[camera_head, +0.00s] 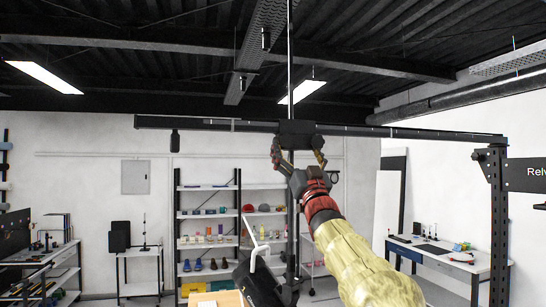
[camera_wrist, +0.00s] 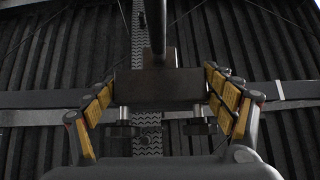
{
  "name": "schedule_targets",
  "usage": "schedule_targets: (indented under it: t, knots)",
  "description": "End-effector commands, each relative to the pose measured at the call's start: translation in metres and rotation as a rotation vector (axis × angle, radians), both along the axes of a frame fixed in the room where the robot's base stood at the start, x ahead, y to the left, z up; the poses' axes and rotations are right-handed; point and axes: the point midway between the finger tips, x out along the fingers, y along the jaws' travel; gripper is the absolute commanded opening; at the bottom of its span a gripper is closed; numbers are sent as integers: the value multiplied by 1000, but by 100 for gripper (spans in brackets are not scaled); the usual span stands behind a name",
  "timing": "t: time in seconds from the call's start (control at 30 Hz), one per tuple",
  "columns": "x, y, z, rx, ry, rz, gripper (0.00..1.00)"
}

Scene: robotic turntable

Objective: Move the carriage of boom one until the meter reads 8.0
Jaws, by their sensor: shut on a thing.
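The boom (camera_head: 400,132) is a long dark horizontal bar high across the head view. A dark block, the carriage (camera_head: 297,128), sits on it near the middle, with a thin vertical rod above it. My gripper (camera_head: 297,146) reaches up from below and is shut on this carriage. In the wrist view the carriage (camera_wrist: 160,88) is a dark block between the yellow-padded fingers of my gripper (camera_wrist: 160,97), one on each side. No meter reading is legible; a black panel (camera_head: 527,175) at the right edge shows only cut-off lettering.
A small dark weight (camera_head: 175,141) hangs from the boom's left part. A dark perforated post (camera_head: 497,220) stands under its right end. Shelves (camera_head: 208,213) with small objects stand behind, with workbenches (camera_head: 445,258) at the sides. The space along the boom beside my gripper looks clear.

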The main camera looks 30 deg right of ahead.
Motion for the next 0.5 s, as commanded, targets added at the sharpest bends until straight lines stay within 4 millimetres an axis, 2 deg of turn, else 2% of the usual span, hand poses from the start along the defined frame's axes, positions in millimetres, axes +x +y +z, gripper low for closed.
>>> schedule_targets:
  t: [0.03, 0.2, 0.5]
  knots:
    - [-3, -12, -2, 1, 1, -5, 37]
    - [-7, -33, -1, 3, 1, -1, 37]
    - [-10, -41, 0, 2, 0, 2, 37]
